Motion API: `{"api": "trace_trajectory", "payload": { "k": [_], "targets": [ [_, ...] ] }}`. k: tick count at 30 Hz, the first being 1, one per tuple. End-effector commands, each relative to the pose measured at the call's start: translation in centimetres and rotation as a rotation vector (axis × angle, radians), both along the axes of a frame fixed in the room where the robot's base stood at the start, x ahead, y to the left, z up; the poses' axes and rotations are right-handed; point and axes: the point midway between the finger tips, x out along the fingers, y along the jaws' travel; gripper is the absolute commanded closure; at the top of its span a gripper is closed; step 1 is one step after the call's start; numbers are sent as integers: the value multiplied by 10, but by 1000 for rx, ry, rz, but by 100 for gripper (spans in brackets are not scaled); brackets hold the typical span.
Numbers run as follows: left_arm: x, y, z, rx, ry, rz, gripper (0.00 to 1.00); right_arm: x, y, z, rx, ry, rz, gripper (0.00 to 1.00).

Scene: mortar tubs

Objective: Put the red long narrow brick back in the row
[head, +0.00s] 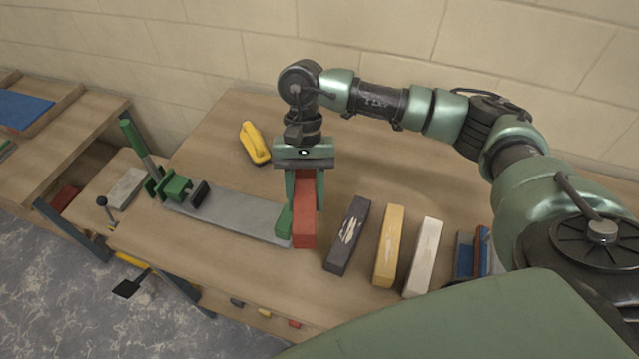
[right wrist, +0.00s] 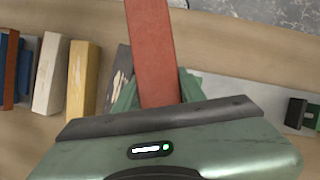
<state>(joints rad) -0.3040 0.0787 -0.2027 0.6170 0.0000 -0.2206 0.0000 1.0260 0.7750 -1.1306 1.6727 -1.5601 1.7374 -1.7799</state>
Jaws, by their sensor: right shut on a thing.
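The red long narrow brick (head: 304,232) is held between the fingers of my right gripper (head: 304,205), which points down over the table. Its lower end reaches beside the near right end of a grey metal strip. I cannot tell whether it touches the table. In the right wrist view the red brick (right wrist: 152,50) sticks out between the green fingers. To its right in the head view stands a row: a dark chipped brick (head: 347,240), a yellow brick (head: 388,247) and a white brick (head: 423,258), with gaps between. My left gripper does not show.
The grey strip (head: 225,212) with green clamp parts (head: 176,188) lies left of the brick. A yellow tool (head: 254,144) lies behind. Blue and red-brown pieces (head: 472,255) stand right of the white brick.

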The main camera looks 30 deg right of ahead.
Motion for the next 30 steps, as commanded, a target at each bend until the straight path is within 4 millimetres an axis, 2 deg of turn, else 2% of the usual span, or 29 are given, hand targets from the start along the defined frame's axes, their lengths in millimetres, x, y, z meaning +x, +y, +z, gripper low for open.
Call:
{"api": "trace_trajectory", "payload": {
  "k": [3, 9, 20, 30],
  "targets": [
    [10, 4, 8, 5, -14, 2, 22, 5, -12, -13, 3, 5, -135, 100],
    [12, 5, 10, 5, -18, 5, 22, 10, -25, -26, 2, 0, -246, 100],
    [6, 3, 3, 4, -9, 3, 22, 11, -26, -46, 2, -3, -258, 100],
    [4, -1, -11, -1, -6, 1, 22, 10, -25, -87, 3, -1, -257, 100]
  ]
}}
